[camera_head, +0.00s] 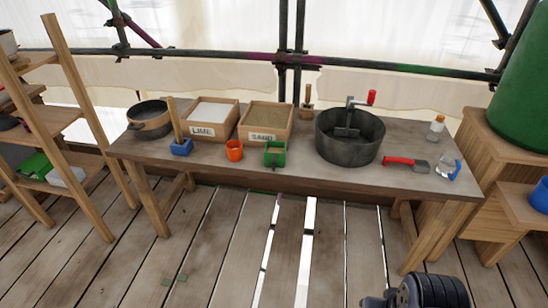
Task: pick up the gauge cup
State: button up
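No cup is marked as the gauge cup, and I cannot tell for sure which one it is. A small orange cup (234,150) stands upright near the front edge of the workbench, in front of the lime box. Beside it to the right is a small green open container (274,154). A clear vessel with a blue handle (448,167) is at the bench's right end. A dark ribbed part of my arm shows at the bottom right, well apart from the bench. My gripper's fingers cannot be seen.
The wooden workbench (300,178) also holds a black pot (150,120), lime box (212,115), sand box (265,122), large dark drum (348,140), red-handled trowel (405,163) and bottle (436,128). Shelves stand left, a green barrel (525,95) right.

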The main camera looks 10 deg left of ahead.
aim_at(234, 147)
jog(key=i+j+u, duration=0.3)
jog(key=i+j, duration=0.35)
jog(key=i+j+u, duration=0.3)
jog(key=i+j, duration=0.25)
jog(key=i, duration=0.15)
